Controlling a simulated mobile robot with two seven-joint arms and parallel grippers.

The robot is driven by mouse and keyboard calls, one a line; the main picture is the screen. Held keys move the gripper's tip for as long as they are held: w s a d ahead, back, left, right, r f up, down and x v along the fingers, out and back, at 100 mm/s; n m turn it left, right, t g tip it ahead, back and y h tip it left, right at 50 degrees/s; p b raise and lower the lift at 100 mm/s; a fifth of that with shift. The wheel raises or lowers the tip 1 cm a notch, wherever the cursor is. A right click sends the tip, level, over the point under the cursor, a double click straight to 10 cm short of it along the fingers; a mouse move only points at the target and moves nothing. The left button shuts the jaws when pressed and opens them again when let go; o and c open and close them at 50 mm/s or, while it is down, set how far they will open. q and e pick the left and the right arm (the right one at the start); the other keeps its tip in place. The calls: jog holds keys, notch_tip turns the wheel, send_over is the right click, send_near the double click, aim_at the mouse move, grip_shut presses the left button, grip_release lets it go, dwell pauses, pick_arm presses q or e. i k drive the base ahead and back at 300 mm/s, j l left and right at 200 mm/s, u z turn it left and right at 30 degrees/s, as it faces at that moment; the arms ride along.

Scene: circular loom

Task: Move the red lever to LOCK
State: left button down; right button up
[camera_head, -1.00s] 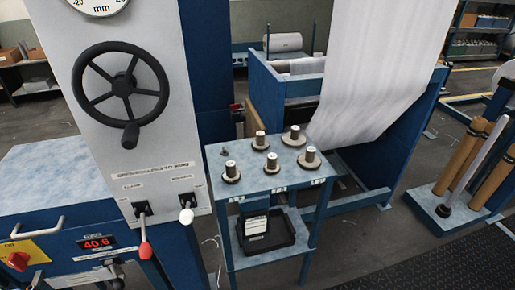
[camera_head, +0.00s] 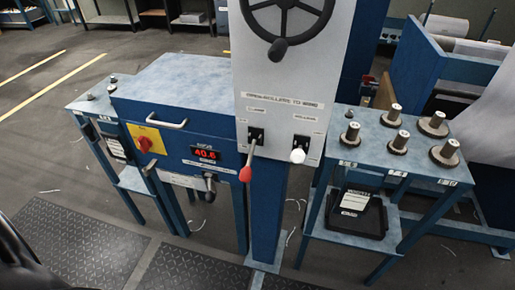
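The red lever (camera_head: 246,168) hangs from a black slotted plate on the light grey panel (camera_head: 285,85) in the middle of the head view. Its red knob points down and slightly left. A white-knobbed lever (camera_head: 298,155) sits just to its right on the same panel. Small labels are above both levers, but their words are too small to read. Neither of my grippers shows in the view.
A black handwheel (camera_head: 285,20) is above the levers. Left is a blue cabinet (camera_head: 185,85) with a 40.6 display (camera_head: 206,152) and red knob (camera_head: 145,144). Dark floor mats (camera_head: 80,250) lie in front.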

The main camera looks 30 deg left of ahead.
aim_at(246, 173)
jog(key=k+j+u, duration=0.1)
jog(key=u, duration=0.75)
